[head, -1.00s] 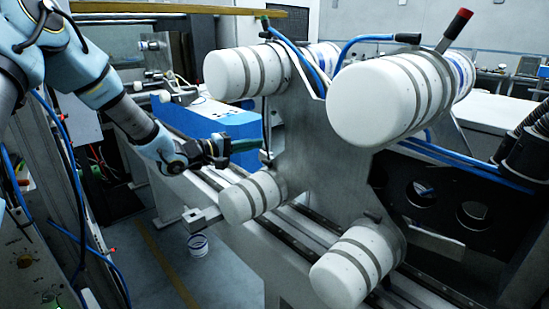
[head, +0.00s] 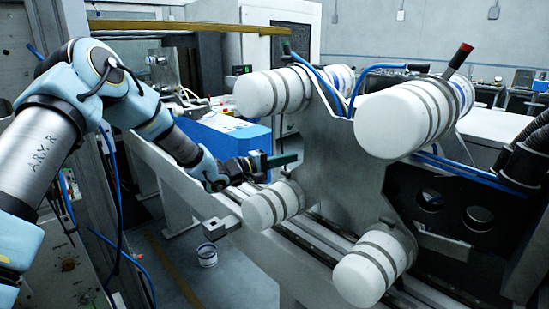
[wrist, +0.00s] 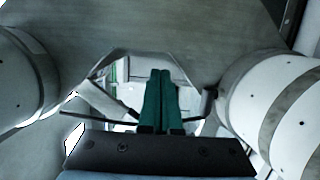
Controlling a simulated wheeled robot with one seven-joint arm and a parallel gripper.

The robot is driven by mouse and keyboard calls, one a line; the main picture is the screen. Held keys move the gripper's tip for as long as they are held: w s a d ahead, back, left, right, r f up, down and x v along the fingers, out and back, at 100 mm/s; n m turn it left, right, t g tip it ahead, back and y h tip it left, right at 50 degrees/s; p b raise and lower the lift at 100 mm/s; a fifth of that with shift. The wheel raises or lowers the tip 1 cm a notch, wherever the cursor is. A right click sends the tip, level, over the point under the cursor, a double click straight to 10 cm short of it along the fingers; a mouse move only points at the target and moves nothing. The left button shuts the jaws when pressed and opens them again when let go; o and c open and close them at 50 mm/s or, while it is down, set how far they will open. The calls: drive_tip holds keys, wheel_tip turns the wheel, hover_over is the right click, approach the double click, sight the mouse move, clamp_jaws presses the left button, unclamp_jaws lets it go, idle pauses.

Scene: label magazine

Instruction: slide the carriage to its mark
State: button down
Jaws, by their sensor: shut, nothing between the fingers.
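The carriage looks to be the grey metal plate (head: 345,165) bearing several white rollers, standing on the long rails (head: 315,238). The upper left roller (head: 270,93) and lower left roller (head: 272,205) stick out toward the camera. My gripper (head: 290,159) has dark green fingers and is at the plate's left edge, between these two rollers. I cannot tell whether it touches the plate. In the wrist view, the fingers (wrist: 160,98) are closed together in front of a notch in the plate (wrist: 190,35), with rollers on both sides. I cannot make out the mark.
A blue machine housing (head: 232,137) stands behind my gripper. Blue hoses (head: 470,170) and a black perforated panel (head: 460,205) are at the right. A red-tipped lever (head: 460,56) stands above the large roller.

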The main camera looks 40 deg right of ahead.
sight(334, 172)
drive_tip(key=shift+x, duration=1.05)
drive_tip(key=s+p, duration=0.1)
drive_tip(key=s, duration=0.1)
drive_tip(key=shift+s+a+r+p, duration=0.1)
drive_tip(key=shift+s+r+p, duration=0.1)
drive_tip(key=shift+s+p, duration=0.15)
drive_tip(key=shift+s+f+p, duration=0.2)
drive_tip(key=shift+s+p, duration=0.1)
drive_tip(key=shift+s, duration=0.35)
drive_tip(key=shift+s, duration=0.1)
drive_tip(key=s+b, duration=0.2)
drive_tip(key=s, duration=0.7)
drive_tip(key=shift+s+a+f, duration=0.1)
drive_tip(key=shift+s+f, duration=0.05)
drive_tip(key=shift+s, duration=0.5)
drive_tip(key=shift+w, duration=0.4)
